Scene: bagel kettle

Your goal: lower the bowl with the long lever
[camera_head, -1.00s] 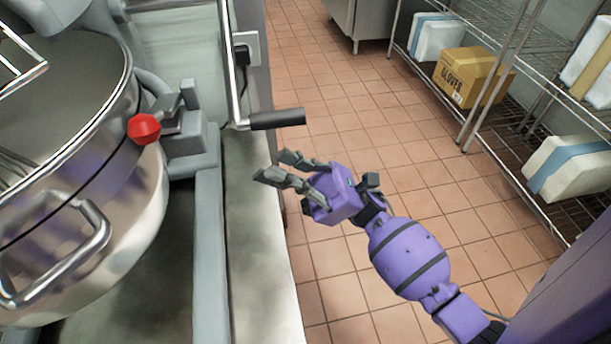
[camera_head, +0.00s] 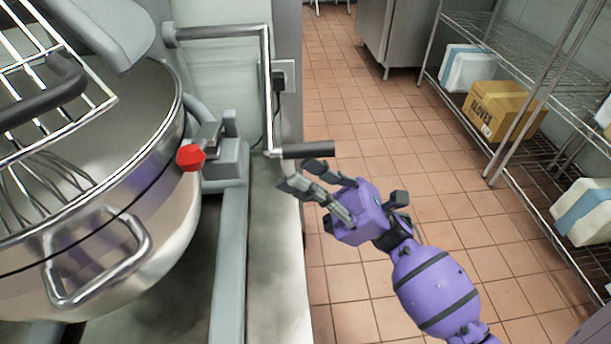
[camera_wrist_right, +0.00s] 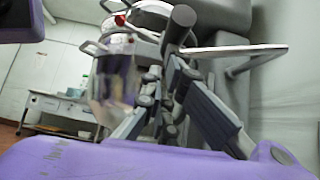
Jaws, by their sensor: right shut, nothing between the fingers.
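The long lever (camera_head: 268,90) is a cranked steel rod on the mixer's side. Its arm hangs down and ends in a dark grip (camera_head: 308,150) pointing right. The large steel bowl (camera_head: 170,222) of the mixer stands at the left, with a side handle; its left part is out of frame. In the wrist view the lever's grip (camera_wrist_right: 180,24) points toward the camera, just beyond my fingers. My right gripper (camera_head: 300,177) is shut and empty, with its fingertips just below the grip in the head view. Contact is not clear. My left gripper is not in view.
A red knob (camera_head: 190,157) sits on a bracket beside the bowl. A wire guard (camera_head: 60,40) and a whisk (camera_head: 55,175) are over the bowl. A wire shelf (camera_head: 500,165) with a gloves box (camera_head: 503,108) stands at the right. The tiled floor (camera_head: 390,150) between is open.

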